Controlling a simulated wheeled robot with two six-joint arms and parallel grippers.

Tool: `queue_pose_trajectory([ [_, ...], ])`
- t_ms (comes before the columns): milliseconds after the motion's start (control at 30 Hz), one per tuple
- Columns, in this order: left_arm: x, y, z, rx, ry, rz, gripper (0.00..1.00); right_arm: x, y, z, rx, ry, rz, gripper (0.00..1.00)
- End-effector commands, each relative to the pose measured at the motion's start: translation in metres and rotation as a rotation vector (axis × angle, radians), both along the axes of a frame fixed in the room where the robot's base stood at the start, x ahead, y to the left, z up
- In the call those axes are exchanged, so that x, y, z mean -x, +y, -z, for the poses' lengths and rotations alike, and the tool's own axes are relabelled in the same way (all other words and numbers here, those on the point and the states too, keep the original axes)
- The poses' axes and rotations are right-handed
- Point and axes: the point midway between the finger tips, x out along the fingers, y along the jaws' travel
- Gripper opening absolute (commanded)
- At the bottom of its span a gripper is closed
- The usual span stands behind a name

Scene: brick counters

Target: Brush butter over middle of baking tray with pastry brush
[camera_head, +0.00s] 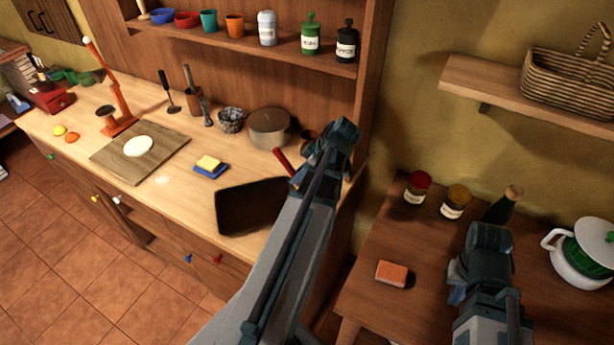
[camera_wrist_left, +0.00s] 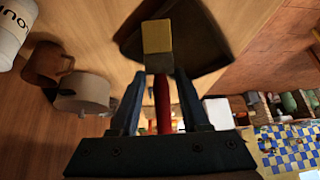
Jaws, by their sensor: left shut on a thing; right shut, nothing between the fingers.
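The dark baking tray (camera_head: 238,212) lies flat on the wooden counter near its front edge. Its right side is partly behind my left arm. A yellow butter block (camera_head: 208,162) sits on a blue dish (camera_head: 213,175) left of the tray's far side. My left gripper (camera_wrist_left: 160,85) is shut on the red handle of the pastry brush (camera_wrist_left: 162,105). The brush's pale yellow head (camera_wrist_left: 157,37) points at the tray (camera_wrist_left: 210,40) in the left wrist view; contact cannot be told. In the head view my arm hides most of this gripper. My right gripper (camera_head: 456,295) is shut above the side table.
A pot (camera_head: 269,128) stands behind the tray. A cutting board (camera_head: 140,158) with a white round lies to the left. On the side table are jars (camera_head: 417,188), a bottle (camera_head: 503,205), an orange block (camera_head: 393,273) and a white pot (camera_head: 578,262).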

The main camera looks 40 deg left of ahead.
Motion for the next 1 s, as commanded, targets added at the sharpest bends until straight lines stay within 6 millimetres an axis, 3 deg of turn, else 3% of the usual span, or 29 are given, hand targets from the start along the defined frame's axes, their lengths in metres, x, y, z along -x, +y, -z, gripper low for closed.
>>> queue_pose_trajectory([
  [300, 0.01, 0.049, -0.005, 0.001, 0.0, 0.048, 0.0, 0.0, 0.0, -0.005, 0.0, 0.0, 0.0, 0.0],
  [600, 0.02, 0.085, -0.009, -0.005, 0.001, 0.087, 0.0, 0.0, 0.0, -0.008, 0.0, 0.0, 0.0, 0.0],
  [1000, 0.02, 0.087, -0.001, -0.006, 0.002, 0.093, 0.0, 0.0, 0.0, 0.0, 0.0, 0.0, 0.0, 0.0],
])
